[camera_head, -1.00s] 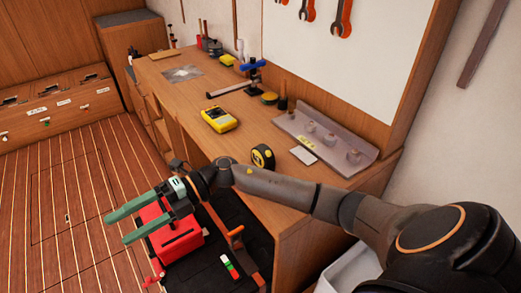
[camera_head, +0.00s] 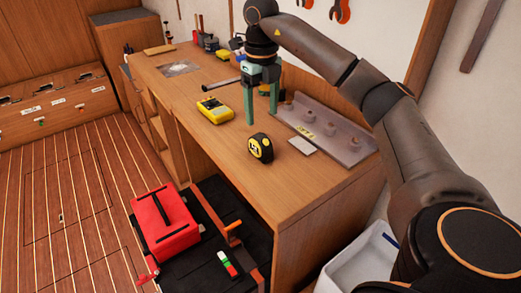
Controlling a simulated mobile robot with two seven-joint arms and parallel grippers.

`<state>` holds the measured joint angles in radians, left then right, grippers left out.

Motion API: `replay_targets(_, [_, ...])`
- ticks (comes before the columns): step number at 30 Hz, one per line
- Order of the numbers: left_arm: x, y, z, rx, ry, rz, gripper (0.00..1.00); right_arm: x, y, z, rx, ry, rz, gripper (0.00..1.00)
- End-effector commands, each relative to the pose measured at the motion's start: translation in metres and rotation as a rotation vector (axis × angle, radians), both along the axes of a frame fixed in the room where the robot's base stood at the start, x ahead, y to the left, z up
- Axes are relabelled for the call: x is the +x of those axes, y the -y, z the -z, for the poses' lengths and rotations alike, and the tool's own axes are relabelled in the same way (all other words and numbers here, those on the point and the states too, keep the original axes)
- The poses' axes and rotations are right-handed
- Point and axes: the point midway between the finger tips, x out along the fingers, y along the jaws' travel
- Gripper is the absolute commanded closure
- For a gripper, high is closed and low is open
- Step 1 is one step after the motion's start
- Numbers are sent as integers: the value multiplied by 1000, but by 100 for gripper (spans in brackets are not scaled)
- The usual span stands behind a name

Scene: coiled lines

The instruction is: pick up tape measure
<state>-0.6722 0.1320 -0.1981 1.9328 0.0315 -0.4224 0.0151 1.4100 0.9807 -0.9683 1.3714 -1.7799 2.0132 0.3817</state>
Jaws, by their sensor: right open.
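The tape measure (camera_head: 261,148), black and yellow, stands on the wooden workbench (camera_head: 222,150) near its front edge. My right gripper (camera_head: 262,118) hangs above the bench with its two green fingers pointing down. It is open and empty, behind the tape measure in the picture and apart from it. My left gripper is not in the head view.
A yellow multimeter (camera_head: 215,110) lies left of the gripper. A grey tray with knobs (camera_head: 320,131) and a white card (camera_head: 302,146) lie to the right. A red toolbox (camera_head: 165,222) stands below, in front of the bench. Bare bench top lies around the tape measure.

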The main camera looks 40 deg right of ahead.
Motion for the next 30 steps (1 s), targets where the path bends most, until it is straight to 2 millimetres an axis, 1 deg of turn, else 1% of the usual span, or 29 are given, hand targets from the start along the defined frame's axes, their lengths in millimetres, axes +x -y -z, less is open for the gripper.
replay_targets(1, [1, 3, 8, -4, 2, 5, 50, 0, -1, 18, 0, -5, -2, 25])
replay_targets(5, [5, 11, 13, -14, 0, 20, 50, 0, -1, 41, 3, -3, -3, 25])
replay_targets(7, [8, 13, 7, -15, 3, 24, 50, 0, 0, 46, 1, -3, -3, 25])
replay_targets(14, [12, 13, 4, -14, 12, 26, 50, 1, -1, 63, 3, -2, -4, 25])
replay_targets(18, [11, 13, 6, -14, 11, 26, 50, 3, -1, 84, 2, -3, -5, 25])
replay_targets(22, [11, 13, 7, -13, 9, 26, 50, 3, -1, 102, 3, -2, -5, 25])
replay_targets(25, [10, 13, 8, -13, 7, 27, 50, 3, -1, 108, 3, 0, -5, 25])
replay_targets(30, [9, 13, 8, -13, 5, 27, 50, 4, -1, 109, 4, 1, -5, 25])
